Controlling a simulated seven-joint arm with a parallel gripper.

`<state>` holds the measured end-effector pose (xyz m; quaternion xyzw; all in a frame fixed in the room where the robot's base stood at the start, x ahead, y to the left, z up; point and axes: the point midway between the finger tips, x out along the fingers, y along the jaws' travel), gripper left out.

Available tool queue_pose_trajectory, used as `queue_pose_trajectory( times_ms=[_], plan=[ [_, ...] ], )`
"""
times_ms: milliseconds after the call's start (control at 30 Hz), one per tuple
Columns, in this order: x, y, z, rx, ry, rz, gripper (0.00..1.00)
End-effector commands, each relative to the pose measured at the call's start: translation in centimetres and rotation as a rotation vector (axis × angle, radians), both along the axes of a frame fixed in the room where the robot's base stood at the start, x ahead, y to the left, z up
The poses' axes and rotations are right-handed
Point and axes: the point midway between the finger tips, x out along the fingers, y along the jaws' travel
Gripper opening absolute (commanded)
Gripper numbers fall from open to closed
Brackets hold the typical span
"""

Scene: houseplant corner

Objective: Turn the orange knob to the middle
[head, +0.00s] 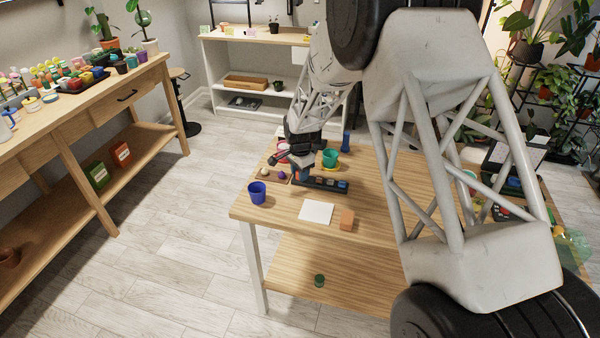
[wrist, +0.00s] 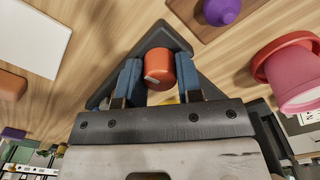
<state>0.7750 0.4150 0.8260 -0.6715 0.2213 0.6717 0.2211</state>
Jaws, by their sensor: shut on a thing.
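The orange knob (wrist: 160,62) is in the middle of the wrist view, a short round cylinder with a small pale mark on its side facing the camera. It sits over a dark triangular base (wrist: 182,36). My gripper (wrist: 159,68) has its blue fingers against both sides of the knob and is shut on it. In the head view my gripper (head: 292,160) is low over the far left part of the wooden table (head: 285,222). There the knob is hidden by the gripper and arm.
A dark tray (head: 322,184) with coloured parts, a green pot (head: 330,158), a blue cup (head: 257,192), a white sheet (head: 316,212) and an orange-brown block (head: 347,220) stand close by. In the wrist view a pink pot (wrist: 296,82) and a purple object (wrist: 222,10) are at right.

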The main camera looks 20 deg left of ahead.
Motion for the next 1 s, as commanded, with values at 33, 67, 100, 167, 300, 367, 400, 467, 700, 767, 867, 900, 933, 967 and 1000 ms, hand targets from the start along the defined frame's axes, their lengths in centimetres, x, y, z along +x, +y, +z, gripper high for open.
queue_pose_trajectory(
  times_ms=[33,67,100,167,300,367,400,467,700,767,867,900,933,967,1000],
  plan=[
    [0.0,-0.02,0.03,0.0,0.0,-0.028,0.09],
    [0.0,-0.03,0.04,0.0,0.0,-0.045,0.09],
    [0.01,-0.02,0.05,0.0,0.0,-0.066,0.09],
    [0.02,-0.01,0.06,0.0,0.0,-0.092,0.09],
    [0.03,-0.01,0.07,0.001,-0.001,-0.132,0.09],
    [0.03,-0.01,0.07,0.001,-0.001,-0.141,0.09],
    [0.03,-0.01,0.07,0.001,-0.001,-0.146,0.09],
    [0.03,-0.01,0.07,0.001,-0.001,-0.15,0.09],
    [0.04,0.0,0.08,0.001,-0.001,-0.15,0.09],
    [0.04,0.0,0.08,0.001,-0.001,-0.15,0.09],
    [0.04,0.0,0.08,0.001,-0.001,-0.15,0.47],
    [0.02,0.0,0.07,0.001,-0.001,-0.15,0.53],
    [0.02,0.0,0.06,0.001,-0.001,-0.15,0.58],
    [0.02,0.0,0.05,0.001,-0.001,-0.15,0.59],
    [0.02,0.0,0.04,0.001,-0.001,-0.15,0.59]
  ],
)
